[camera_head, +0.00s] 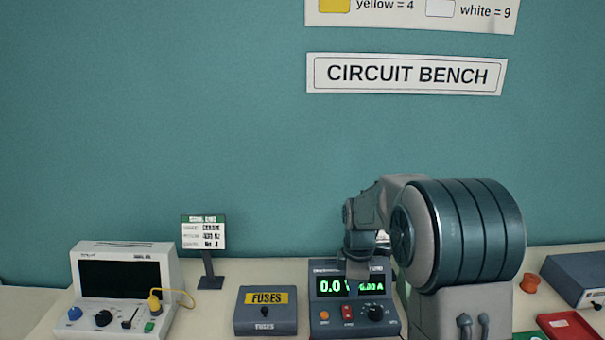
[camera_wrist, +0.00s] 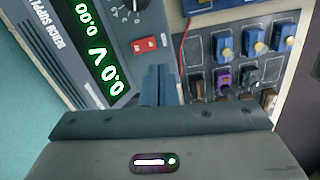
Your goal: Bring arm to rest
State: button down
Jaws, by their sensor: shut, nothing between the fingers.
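My gripper (camera_wrist: 158,86) shows in the wrist view with its dark fingers together and nothing between them. It is in front of the bench power supply (camera_wrist: 95,45), beside its red switch (camera_wrist: 144,44). In the head view my arm reaches in from the right, and its wrist end hangs over the top of the power supply (camera_head: 356,313). The supply's green display reads 0.0 V and 0.00 A. The fingertips are hidden in the head view. I cannot tell whether they touch the supply.
A grey fuses box (camera_head: 265,312) stands left of the supply. Further left are a sign stand (camera_head: 205,240) and an oscilloscope-like instrument (camera_head: 120,285) with a yellow lead. An orange spool-like piece (camera_head: 530,283), a red tray (camera_head: 567,326) and a grey box (camera_head: 578,277) lie right of my arm.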

jog(key=s+r+m+t, duration=0.1)
jog(key=s+r+m, duration=0.2)
jog(key=s+m, duration=0.2)
jog(key=s+r+m+t, duration=0.1)
jog(key=s+r+m, duration=0.2)
jog(key=s, duration=0.9)
jog(key=s+d+r+m+t, duration=0.1)
jog(key=s+r+m, duration=0.2)
jog(key=s+m, duration=0.5)
jog(key=shift+s+r, duration=0.25)
jog(key=shift+s, duration=0.2)
